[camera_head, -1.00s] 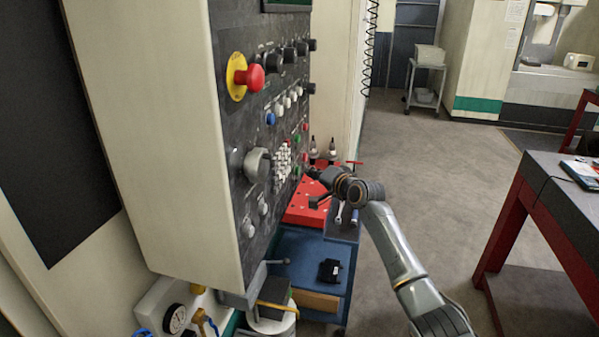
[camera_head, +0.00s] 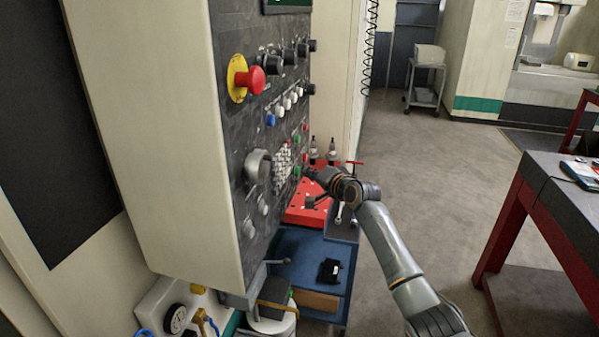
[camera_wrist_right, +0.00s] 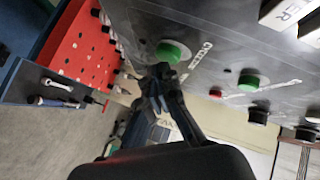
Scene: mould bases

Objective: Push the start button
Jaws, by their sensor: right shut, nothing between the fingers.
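The dark control panel (camera_head: 237,128) faces right and carries several buttons and knobs. A green button (camera_wrist_right: 172,52) sits beside a label that partly reads "CYCLE". A second green button (camera_wrist_right: 249,83) sits farther right in the wrist view. In the head view, a green button (camera_head: 297,171) shows low on the panel, right at my right gripper (camera_head: 308,173). My right gripper is shut and empty. In the wrist view its fingertips (camera_wrist_right: 160,72) are just below the labelled green button; I cannot tell whether they touch it. My left gripper is out of view.
A red emergency stop (camera_head: 252,79) on a yellow ring sticks out higher on the panel. A red-legged table (camera_head: 545,190) is at the right. Open floor lies between.

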